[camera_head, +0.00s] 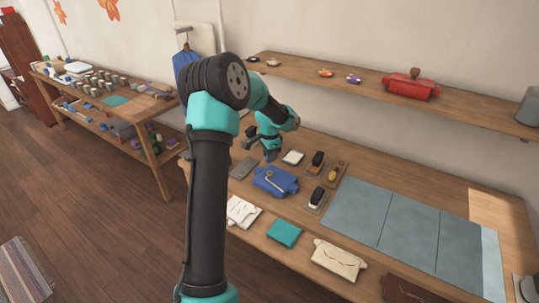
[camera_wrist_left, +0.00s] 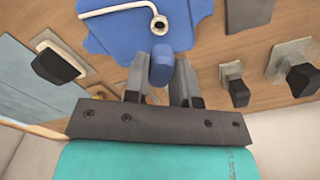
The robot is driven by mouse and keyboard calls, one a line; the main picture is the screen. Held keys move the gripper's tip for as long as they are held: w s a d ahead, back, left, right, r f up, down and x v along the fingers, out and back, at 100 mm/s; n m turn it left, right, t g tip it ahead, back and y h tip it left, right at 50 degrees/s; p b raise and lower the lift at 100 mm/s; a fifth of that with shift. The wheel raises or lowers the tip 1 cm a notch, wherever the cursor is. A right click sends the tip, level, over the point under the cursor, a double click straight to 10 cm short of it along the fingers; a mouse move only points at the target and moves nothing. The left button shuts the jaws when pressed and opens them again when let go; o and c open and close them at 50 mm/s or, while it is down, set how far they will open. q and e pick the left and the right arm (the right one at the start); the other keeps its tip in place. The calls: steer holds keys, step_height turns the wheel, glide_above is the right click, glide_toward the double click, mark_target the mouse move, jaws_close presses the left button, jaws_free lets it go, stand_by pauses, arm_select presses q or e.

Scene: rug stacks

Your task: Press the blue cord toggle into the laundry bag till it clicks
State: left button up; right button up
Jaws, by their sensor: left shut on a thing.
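The blue laundry bag (camera_head: 275,181) lies flat on the wooden table, with a pale cord on its top. In the left wrist view the bag (camera_wrist_left: 115,35) fills the top middle, and the cord (camera_wrist_left: 115,8) ends at a small round fitting (camera_wrist_left: 159,24). My left gripper (camera_head: 262,155) is just behind the bag in the head view. In the wrist view its fingers (camera_wrist_left: 162,85) are shut on the blue cord toggle (camera_wrist_left: 162,64), close to the fitting. I cannot tell whether the toggle touches the bag. My right gripper is not in view.
Small dark-handled items on plates (camera_head: 317,196) stand right of the bag. A teal folded cloth (camera_head: 284,233) and a cream cloth (camera_head: 338,260) lie in front. Flat grey-blue panels (camera_head: 407,230) cover the table's right. A shelf (camera_head: 450,110) runs along the wall above.

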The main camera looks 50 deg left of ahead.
arm_select(q)
steer(key=shift+f, duration=0.1)
stand_by(0.3)
steer(key=shift+f, duration=2)
steer(key=shift+f, duration=1.05)
steer(key=shift+c, duration=0.3)
steer(key=o, duration=1)
steer(key=shift+r, duration=0.1)
step_height(320, 180, up, 17)
steer(key=shift+r, duration=0.1)
stand_by(0.3)
